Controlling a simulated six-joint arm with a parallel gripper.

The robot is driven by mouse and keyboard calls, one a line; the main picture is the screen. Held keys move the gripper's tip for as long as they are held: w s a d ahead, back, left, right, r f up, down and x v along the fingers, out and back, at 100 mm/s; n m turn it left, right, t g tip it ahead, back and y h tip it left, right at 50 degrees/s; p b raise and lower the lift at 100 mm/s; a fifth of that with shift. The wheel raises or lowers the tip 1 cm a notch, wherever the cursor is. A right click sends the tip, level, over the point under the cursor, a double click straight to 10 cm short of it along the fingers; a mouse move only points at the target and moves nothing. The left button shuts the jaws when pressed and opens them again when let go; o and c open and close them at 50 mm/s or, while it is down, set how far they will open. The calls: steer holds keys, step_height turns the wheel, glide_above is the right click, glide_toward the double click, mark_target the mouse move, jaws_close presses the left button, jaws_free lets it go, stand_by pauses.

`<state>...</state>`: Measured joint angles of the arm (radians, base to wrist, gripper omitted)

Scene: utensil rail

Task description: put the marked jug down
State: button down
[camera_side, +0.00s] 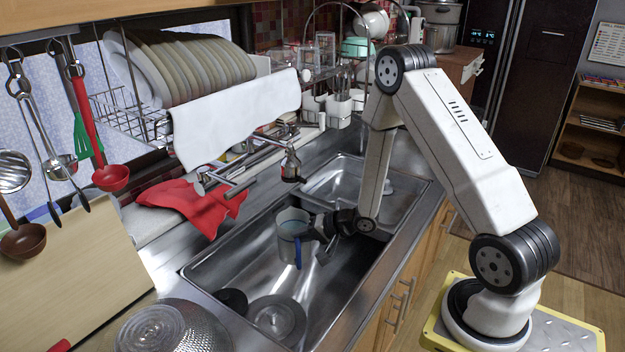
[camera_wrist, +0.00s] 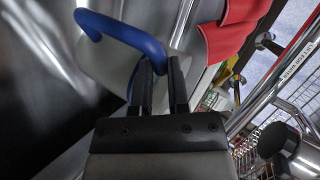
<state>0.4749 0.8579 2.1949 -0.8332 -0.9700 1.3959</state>
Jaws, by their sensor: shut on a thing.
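The jug (camera_side: 291,226) is a pale, grey-white vessel with a blue handle. In the side view it is held upright or nearly so, over the left basin of the sink (camera_side: 222,264). My gripper (camera_side: 310,236) reaches it from the right and is shut on it at the handle side. In the wrist view the blue handle (camera_wrist: 118,30) curves in front of my two dark fingers, which close on its lower end. The pale jug body (camera_wrist: 105,62) lies behind the handle. I cannot tell whether the jug's base touches the basin floor. No mark on it can be made out.
A round metal lid or pan (camera_side: 277,318) and a dark bowl (camera_side: 232,301) lie at the near end of the left basin. The tap (camera_side: 291,165) hangs just above and behind the jug. A red cloth (camera_side: 190,203) and a colander (camera_side: 172,328) are on the counter.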

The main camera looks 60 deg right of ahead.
steer(key=s+d+r+m+h, duration=0.3)
steer(key=d+r+m+h, duration=0.45)
steer(key=d+r, duration=0.4)
steer(key=s+d+f, duration=0.1)
steer(key=s+d, duration=0.1)
steer(key=d, duration=0.6)
steer(key=s+d+f+m+h, duration=0.1)
steer(key=s+d+f, duration=0.1)
steer(key=d, duration=0.6)
steer(key=shift+s+d+f+g, duration=0.15)
steer(key=shift+s+f+g, duration=0.05)
steer(key=shift+s+g, duration=0.1)
steer(key=shift+f+m+h, duration=0.1)
steer(key=shift+m+h, duration=0.15)
steer(key=shift+f, duration=2.2)
